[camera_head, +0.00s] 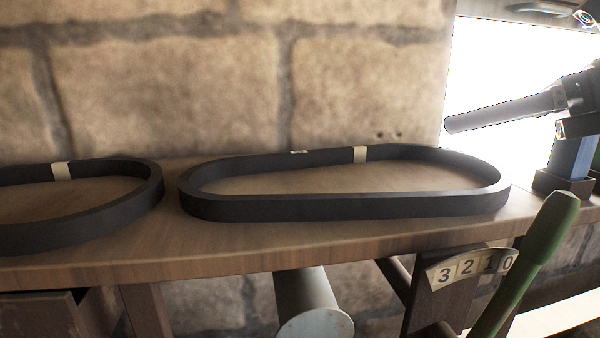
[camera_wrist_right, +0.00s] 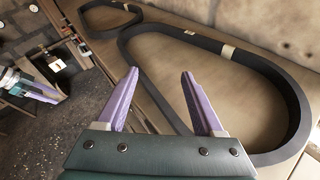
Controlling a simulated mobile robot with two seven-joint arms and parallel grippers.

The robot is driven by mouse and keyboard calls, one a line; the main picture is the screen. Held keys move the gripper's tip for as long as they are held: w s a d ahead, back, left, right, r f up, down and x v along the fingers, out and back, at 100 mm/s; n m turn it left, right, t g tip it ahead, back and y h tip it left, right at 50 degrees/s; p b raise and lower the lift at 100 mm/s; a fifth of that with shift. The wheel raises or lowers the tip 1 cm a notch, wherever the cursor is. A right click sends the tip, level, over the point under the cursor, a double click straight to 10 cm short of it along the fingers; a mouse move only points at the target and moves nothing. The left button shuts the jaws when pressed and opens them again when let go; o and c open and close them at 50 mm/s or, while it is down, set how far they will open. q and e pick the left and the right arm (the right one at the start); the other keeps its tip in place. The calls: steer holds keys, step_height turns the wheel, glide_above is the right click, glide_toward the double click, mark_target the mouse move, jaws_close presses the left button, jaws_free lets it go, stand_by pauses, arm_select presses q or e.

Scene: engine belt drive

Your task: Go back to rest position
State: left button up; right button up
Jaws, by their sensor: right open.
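My right gripper (camera_wrist_right: 155,75) shows in its wrist view with two purple fingers spread wide and nothing between them. It is close to the bench's front edge, beside the larger-looking black belt (camera_wrist_right: 210,47). That belt also lies on the bench in the head view (camera_head: 350,207), as a long closed loop with a pale mark. I cannot make out the right gripper clearly in the head view. At the left of the right wrist view, a purple and teal part (camera_wrist_right: 35,90) looks like my left gripper. Its jaws are too small to read.
A second black belt (camera_head: 90,222) lies to the left on the wooden bench (camera_head: 250,255), cut off by the frame. A stone wall (camera_head: 180,90) stands behind. A green lever (camera_head: 530,260), a number dial (camera_head: 470,266) and a grey cylinder (camera_head: 505,108) are at the right.

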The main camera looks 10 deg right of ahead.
steer(key=w+a+r+m+t+p, duration=0.25)
steer(key=a+r+m+t, duration=0.25)
steer(key=a+m+t, duration=0.5)
steer(key=s+d+f+m+g+h+p, duration=0.15)
steer(key=s+d+f+m+h, duration=0.35)
steer(key=m, duration=0.7)
steer(key=s+d+f+m+g+h+p, duration=0.1)
steer(key=s+d+f+m+h+p, duration=0.2)
steer(key=m+h, duration=0.7)
steer(key=s+a+f+m+g+y+p, duration=0.1)
steer(key=s+f+m+g, duration=0.25)
steer(key=s, duration=0.45)
steer(key=s+a+f+m+g+y+p, duration=0.15)
steer(key=s+m+g, duration=0.25)
steer(key=s, duration=0.4)
steer(key=s+a+f+m+g+y+p, duration=0.1)
steer(key=s+f+m+g, duration=0.25)
steer(key=s, duration=0.45)
step_height(320, 180, up, 36)
steer(key=p, duration=3.6)
steer(key=shift+w+d+r, duration=0.25)
steer(key=shift+f, duration=0.1)
